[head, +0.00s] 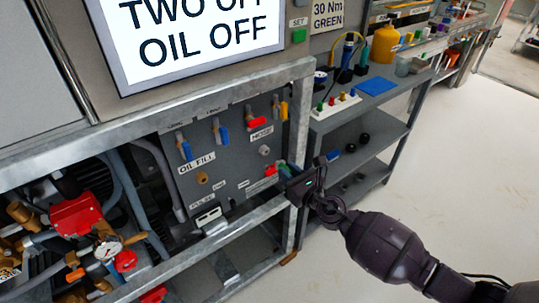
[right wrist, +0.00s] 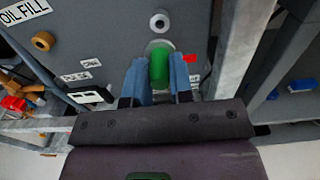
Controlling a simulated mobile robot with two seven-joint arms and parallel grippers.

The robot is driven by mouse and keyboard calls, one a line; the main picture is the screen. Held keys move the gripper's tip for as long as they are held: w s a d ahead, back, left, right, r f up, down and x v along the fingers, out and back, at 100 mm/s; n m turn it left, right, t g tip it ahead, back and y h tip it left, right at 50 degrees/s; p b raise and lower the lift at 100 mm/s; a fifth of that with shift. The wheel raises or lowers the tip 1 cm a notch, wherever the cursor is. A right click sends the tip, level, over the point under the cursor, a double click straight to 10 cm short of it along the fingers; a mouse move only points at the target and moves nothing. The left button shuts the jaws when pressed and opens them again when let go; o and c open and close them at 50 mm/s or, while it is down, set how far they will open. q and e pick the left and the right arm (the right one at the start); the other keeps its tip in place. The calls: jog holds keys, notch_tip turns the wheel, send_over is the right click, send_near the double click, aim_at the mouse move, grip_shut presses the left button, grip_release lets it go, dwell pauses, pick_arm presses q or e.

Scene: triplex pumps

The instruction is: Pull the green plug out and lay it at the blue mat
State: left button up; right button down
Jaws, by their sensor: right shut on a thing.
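The green plug (right wrist: 160,68) is at the grey panel (right wrist: 110,25), in front of a pale round fitting in the right wrist view. My right gripper (right wrist: 161,82) has its two blue fingers shut on the plug, one on each side. In the head view my right gripper (head: 287,169) reaches the lower right of the panel, and the plug is mostly hidden by the fingers. I cannot tell how deep the plug sits. The blue mat (head: 375,86) lies flat on the top of the grey shelf bench, right of the panel, and looks bare. My left gripper is not in view.
A metal frame post (head: 298,140) stands close beside my right gripper. A white strip with coloured plugs (head: 337,105) and a yellow container (head: 385,44) stand near the mat. Blue and red valve handles (head: 257,122) stick out of the panel above. The floor at right is clear.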

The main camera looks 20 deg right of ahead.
jog(key=shift+v, duration=0.8)
dwell(0.4)
jog(key=shift+w+d+r+h, duration=0.1)
jog(key=shift+d+r+h, duration=0.05)
jog(key=shift+d+h, duration=0.15)
jog(key=s+r+m+t+h+p, duration=0.1)
jog(key=s+r+m+h+p, duration=0.35)
jog(key=r, duration=0.85)
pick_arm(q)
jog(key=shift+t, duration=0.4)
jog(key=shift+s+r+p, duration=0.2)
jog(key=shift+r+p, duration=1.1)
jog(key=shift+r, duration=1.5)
pick_arm(e)
jog(key=s+a+r+h, duration=0.1)
jog(key=s+r, duration=0.3)
jog(key=s, duration=0.9)
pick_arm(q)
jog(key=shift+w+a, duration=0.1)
pick_arm(e)
jog(key=shift+s+a+r+n, duration=0.1)
jog(key=shift+a+n, duration=0.05)
jog(key=shift+n, duration=0.2)
